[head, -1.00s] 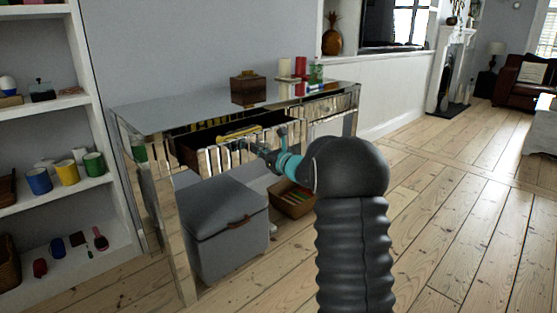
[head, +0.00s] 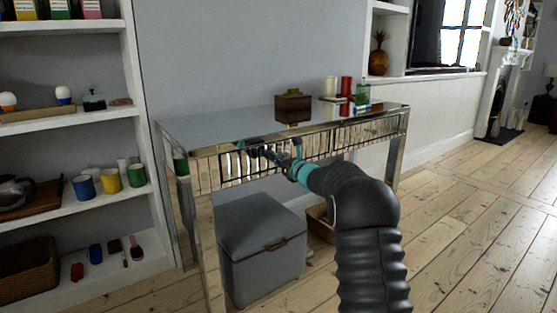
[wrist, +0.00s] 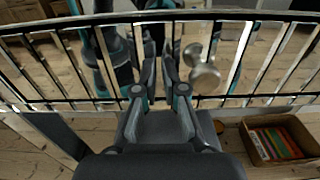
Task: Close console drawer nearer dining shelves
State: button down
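The mirrored console (head: 215,131) stands against the wall, right of the white shelves. Its drawer nearer the shelves has a mirrored, barred front (head: 232,168), which now looks about flush with the console frame. The barred front (wrist: 240,88) spans the wrist view, with a round metal knob (wrist: 206,77) right of my fingers. My gripper (head: 262,150) is at this drawer front. In the wrist view my gripper (wrist: 160,68) has its fingers close together with nothing between them; whether they are fully shut is unclear. Contact with the front is not certain. The drawer's inside is hidden.
A grey storage box (head: 258,240) stands under the console, with a basket (wrist: 280,140) of colourful items beside it. A wooden box (head: 293,106) and candles (head: 346,88) stand on top. White shelves (head: 80,115) are at left. Floor at right is clear.

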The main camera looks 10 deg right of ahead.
jog(key=shift+w+r, duration=0.15)
jog(key=shift+r, duration=0.15)
